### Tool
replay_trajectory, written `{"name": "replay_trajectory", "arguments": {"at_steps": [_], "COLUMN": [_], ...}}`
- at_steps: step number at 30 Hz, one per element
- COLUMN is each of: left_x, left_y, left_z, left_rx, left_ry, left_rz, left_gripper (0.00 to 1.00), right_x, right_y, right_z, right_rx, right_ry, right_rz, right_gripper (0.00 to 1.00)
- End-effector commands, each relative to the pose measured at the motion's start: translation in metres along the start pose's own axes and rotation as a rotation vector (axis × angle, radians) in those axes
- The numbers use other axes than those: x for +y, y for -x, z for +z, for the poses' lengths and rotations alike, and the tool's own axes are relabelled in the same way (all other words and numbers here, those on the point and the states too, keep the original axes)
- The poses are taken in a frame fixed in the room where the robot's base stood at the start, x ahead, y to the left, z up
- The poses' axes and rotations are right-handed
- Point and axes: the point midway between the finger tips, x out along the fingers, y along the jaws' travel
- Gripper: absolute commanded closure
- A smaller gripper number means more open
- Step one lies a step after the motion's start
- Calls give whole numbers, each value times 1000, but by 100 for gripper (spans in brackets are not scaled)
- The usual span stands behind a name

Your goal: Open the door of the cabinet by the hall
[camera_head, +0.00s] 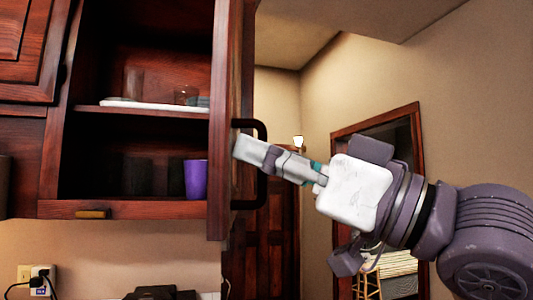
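The wall cabinet (139,209) at left stands open, and its shelves show. Its dark reddish wood door (219,120) is swung out and seen nearly edge-on at the cabinet's right side. A black bar handle (262,196) is on the door's right-hand face. My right gripper (252,152) reaches in from the right, with its grey fingers at the handle and their tips close to the door. The fingers overlap in this view, so I cannot tell whether they grip the handle or only touch it. My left gripper is not in view.
A purple cup (195,180) and darker cups stand on the cabinet's lower shelf; a white item (153,105) lies on the upper one. Behind are a dark wooden door (273,255) and a doorway with a stool (368,282). A socket with plugs (41,278) is below left.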

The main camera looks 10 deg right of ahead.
Motion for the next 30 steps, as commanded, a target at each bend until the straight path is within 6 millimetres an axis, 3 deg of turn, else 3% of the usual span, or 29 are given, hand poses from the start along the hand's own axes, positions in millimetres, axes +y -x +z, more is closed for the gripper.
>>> {"name": "replay_trajectory", "arguments": {"at_steps": [17, 30], "left_x": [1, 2], "left_y": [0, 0], "left_z": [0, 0], "left_rx": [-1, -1], "left_ry": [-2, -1], "left_rz": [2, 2], "left_gripper": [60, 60], "right_x": [0, 1], "right_y": [8, 94], "right_z": [-1, 1], "right_rx": [3, 0], "right_ry": [1, 3], "right_rz": [0, 4], "right_gripper": [64, 64]}}
